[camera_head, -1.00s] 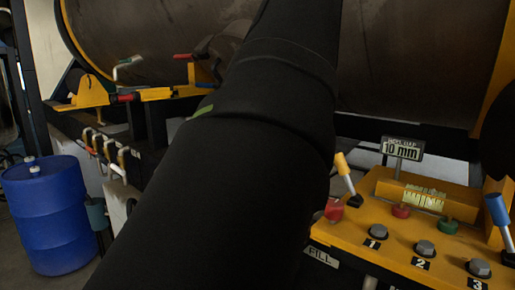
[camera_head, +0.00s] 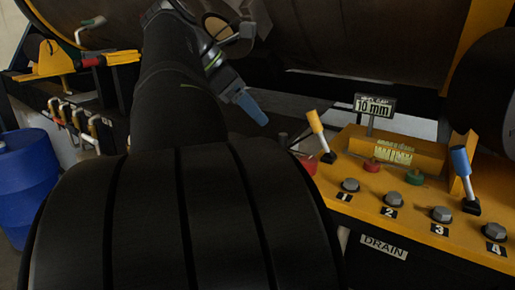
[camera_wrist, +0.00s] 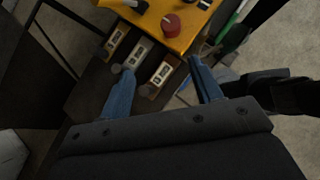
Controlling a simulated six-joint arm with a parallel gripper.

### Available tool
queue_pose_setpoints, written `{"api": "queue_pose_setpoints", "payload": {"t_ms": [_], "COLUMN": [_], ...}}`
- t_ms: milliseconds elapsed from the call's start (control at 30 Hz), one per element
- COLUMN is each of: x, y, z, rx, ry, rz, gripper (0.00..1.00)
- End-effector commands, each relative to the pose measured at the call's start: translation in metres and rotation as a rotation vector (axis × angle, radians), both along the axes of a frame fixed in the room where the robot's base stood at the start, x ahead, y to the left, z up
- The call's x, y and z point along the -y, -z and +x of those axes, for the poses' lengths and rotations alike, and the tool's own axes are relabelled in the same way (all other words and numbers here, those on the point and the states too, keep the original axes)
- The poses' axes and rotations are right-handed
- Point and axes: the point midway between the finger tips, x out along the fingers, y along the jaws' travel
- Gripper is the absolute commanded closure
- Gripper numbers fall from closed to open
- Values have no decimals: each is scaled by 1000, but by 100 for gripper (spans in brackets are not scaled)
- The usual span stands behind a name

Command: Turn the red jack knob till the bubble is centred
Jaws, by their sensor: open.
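A red knob also shows in the wrist view (camera_wrist: 171,23), beyond and apart from my fingertips. A level vial (camera_head: 393,154) with a pale yellow-green scale is set in the raised block at the panel's back; its bubble is too small to make out. My gripper (camera_head: 250,103) is left of the panel and above it in the head view.
The yellow-handled lever (camera_head: 319,134) and blue-handled lever (camera_head: 463,172) stand up from the panel. Smaller red (camera_head: 371,165) and green (camera_head: 414,177) caps flank the vial. Several numbered bolts line the front. A "10 mm" sign (camera_head: 374,107) stands behind. A blue barrel (camera_head: 25,180) is far left.

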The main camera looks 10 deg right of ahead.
Motion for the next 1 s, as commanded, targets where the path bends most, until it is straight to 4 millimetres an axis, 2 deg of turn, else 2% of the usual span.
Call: {"api": "queue_pose_setpoints", "payload": {"t_ms": [100, 267, 800, 1000], "x": [1, 10, 90, 113], "y": [2, 10, 89, 112], "z": [-10, -13, -14, -13], "rx": [-31, -39, -37, -35], "ry": [51, 66, 66, 64], "rz": [-51, -64, -61, -60], "gripper": [41, 41, 41, 41]}}
